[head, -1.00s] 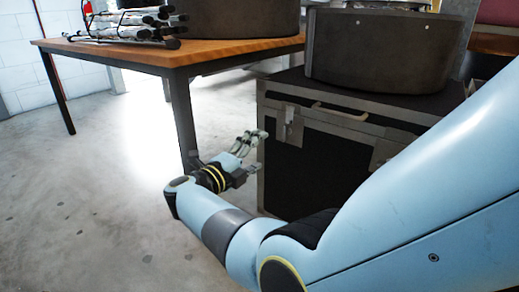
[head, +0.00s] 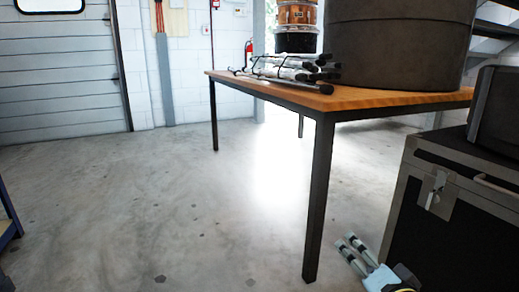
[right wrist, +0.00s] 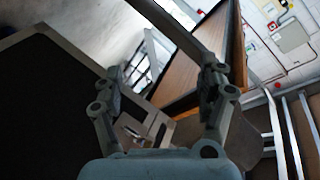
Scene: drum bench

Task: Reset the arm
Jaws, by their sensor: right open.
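My right gripper (head: 358,252) shows at the bottom of the head view, low in front of the black flight case (head: 455,225). Only its fingers and part of the wrist are in frame there. In the right wrist view my right gripper (right wrist: 162,88) has its two fingers spread apart, with nothing between them. Beyond the fingers in that view are the case's metal edge and latch and the wooden table top (right wrist: 190,62). My left gripper is not in either view.
The wooden table (head: 400,98) carries a bundle of metal stands (head: 285,70), a large dark drum case (head: 395,45) and stacked drums (head: 297,18). Another dark case (head: 500,110) sits on the flight case. The grey floor at left is open (head: 130,200).

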